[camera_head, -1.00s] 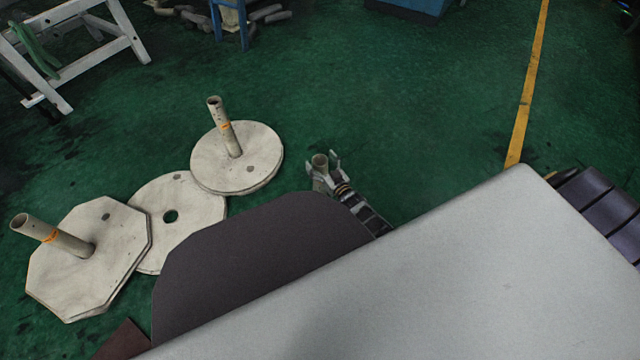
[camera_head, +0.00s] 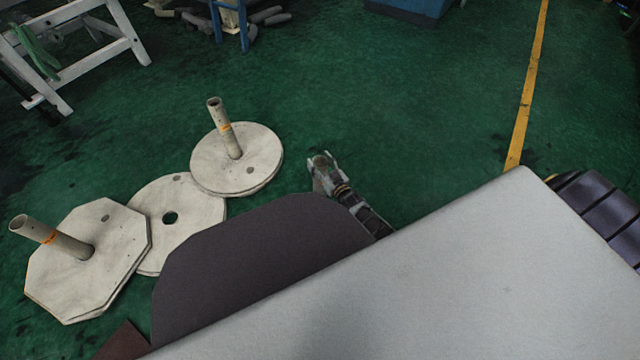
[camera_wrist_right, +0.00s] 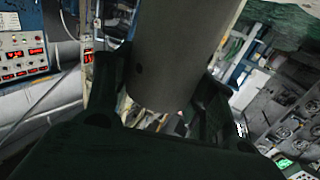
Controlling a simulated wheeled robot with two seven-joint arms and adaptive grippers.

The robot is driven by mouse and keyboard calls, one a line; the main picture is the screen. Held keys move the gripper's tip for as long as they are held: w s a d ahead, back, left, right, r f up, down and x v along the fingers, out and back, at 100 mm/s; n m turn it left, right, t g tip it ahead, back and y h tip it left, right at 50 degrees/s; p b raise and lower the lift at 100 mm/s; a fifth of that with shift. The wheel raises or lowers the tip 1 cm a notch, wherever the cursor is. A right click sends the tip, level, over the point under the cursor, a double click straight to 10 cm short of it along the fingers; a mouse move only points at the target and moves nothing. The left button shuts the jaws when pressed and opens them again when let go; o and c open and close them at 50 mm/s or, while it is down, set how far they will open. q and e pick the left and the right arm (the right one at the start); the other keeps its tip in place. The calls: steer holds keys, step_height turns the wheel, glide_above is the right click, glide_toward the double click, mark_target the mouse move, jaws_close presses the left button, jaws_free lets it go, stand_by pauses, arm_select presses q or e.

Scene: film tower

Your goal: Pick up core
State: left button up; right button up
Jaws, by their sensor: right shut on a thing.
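The core is a plain grey-beige tube (camera_wrist_right: 180,45) that fills the upper middle of the right wrist view, with a small dark hole near its lower end. My right gripper (camera_wrist_right: 160,92) has one dark finger on each side of it and is shut on it. The core is hard to make out there.
Left of the gripper lie a round disc (camera_head: 262,163) and an octagonal disc (camera_head: 110,225), each with a tube standing in it, and a flat disc (camera_head: 200,208) with a centre hole. Green floor (camera_head: 400,110) is open ahead. A white trestle (camera_head: 85,60) stands far left.

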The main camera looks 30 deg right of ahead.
arm_select(q)
steer(key=shift+f, duration=0.1)
arm_select(e)
steer(key=c, duration=0.7)
steer(key=shift+o, duration=0.2)
steer(key=shift+r, duration=0.2)
arm_select(q)
steer(key=shift+g+y, duration=0.3)
steer(key=shift+y, duration=0.1)
steer(key=r+p, duration=0.1)
steer(key=p, duration=0.1)
steer(key=r+p, duration=0.2)
steer(key=a+r+p, duration=0.1)
steer(key=r+p, duration=0.1)
steer(key=shift+s+r, duration=0.2)
steer(key=shift+s, duration=0.1)
arm_select(e)
step_height(320, 180, up, 10)
steer(key=shift+f, duration=0.15)
arm_select(q)
steer(key=shift+a+f, duration=0.1)
steer(key=shift+a, duration=0.05)
